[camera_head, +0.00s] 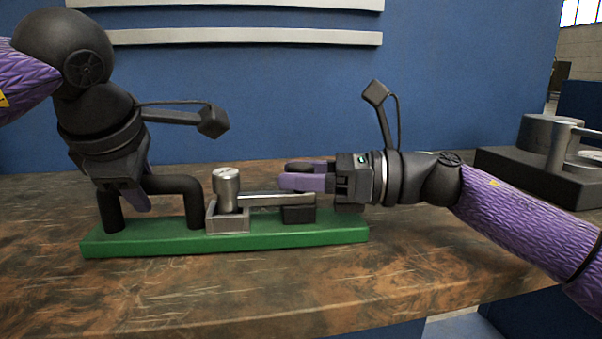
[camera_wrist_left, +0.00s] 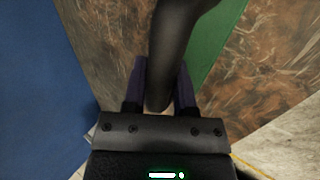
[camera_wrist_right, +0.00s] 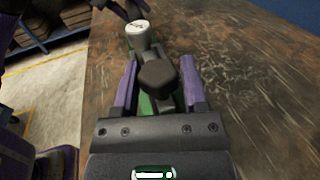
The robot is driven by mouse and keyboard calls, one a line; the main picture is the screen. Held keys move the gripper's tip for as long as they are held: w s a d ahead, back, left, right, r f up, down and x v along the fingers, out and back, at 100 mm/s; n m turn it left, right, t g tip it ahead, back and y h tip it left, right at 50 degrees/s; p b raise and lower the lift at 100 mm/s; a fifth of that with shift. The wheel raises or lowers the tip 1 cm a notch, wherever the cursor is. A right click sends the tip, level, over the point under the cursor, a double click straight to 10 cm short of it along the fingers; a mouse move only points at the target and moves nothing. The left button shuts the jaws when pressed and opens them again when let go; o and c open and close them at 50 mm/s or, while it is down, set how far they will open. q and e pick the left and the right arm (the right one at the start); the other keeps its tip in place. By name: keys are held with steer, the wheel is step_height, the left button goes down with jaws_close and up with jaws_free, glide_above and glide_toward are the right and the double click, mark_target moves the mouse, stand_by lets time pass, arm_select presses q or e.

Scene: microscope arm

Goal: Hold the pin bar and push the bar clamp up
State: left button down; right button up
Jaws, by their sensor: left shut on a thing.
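A green base (camera_head: 278,239) on the table carries a black arched bar (camera_head: 176,185), a grey block (camera_head: 228,219) with an upright metal cylinder (camera_head: 226,188), and a silver bar (camera_head: 270,197) running right to a black end piece (camera_head: 299,214). My left gripper (camera_head: 143,192) points down and is shut on the black arched bar; its purple fingers lie either side of the bar in the left wrist view (camera_wrist_left: 160,85). My right gripper (camera_head: 295,178) is level, open, just above the black end piece. In the right wrist view a black knob (camera_wrist_right: 157,76) shows between its spread fingers, apart from the left one.
A dark grey apparatus (camera_head: 545,165) with a metal rod stands at the right back of the table. The brown table (camera_head: 200,285) is clear in front of the base. A blue wall (camera_head: 270,90) rises behind it.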

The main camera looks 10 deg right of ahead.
jaws_close()
stand_by(1.1)
